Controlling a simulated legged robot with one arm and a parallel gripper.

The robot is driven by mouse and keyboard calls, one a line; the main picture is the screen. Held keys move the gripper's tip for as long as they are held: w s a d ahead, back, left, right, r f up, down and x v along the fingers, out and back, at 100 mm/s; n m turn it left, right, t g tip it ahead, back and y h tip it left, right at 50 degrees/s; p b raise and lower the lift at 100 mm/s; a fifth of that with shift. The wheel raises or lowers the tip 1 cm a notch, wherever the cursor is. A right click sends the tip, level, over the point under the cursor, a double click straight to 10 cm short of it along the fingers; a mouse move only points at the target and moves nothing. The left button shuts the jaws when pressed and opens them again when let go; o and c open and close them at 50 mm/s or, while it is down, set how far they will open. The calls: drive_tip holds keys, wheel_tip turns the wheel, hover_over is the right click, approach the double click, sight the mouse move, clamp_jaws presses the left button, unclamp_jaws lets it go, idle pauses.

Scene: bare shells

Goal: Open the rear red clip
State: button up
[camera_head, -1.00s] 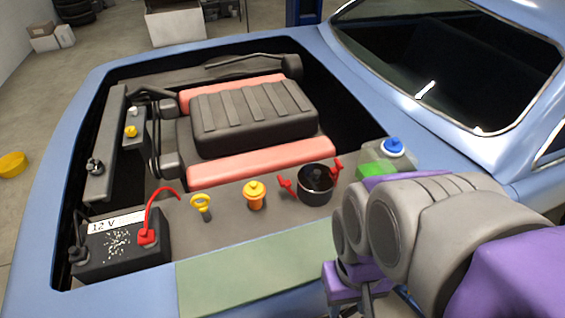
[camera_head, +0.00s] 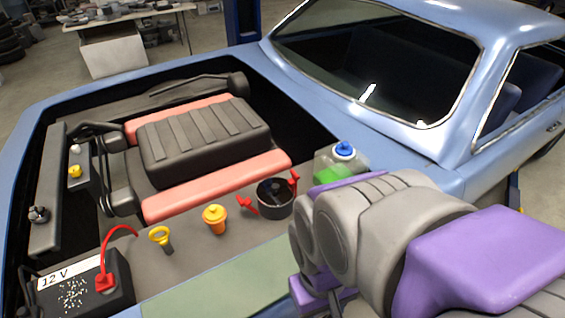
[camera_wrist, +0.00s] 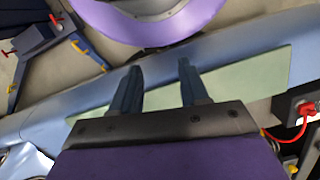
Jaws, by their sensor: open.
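A black round canister (camera_head: 275,200) sits in the engine bay, with a red clip on each side. One red clip (camera_head: 294,181) is at its right, toward the windshield. The other red clip (camera_head: 247,207) is at its left. Both stick outward; I cannot tell from their look whether they are latched. My gripper (camera_wrist: 159,68) is open and empty in the wrist view, its two fingers over the pale green mat on the fender. The clips do not show in the wrist view. In the head view my arm hides the gripper.
Near the canister are an orange-yellow cap (camera_head: 215,218), a yellow-ringed dipstick (camera_head: 160,238) and a blue-capped reservoir (camera_head: 343,150). A battery (camera_head: 75,285) with a red cable stands at lower left. The green mat (camera_head: 215,290) lies along the near fender. The windshield (camera_head: 385,60) rises behind.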

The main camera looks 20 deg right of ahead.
sight(293, 175)
drive_tip(key=shift+c, duration=0.3)
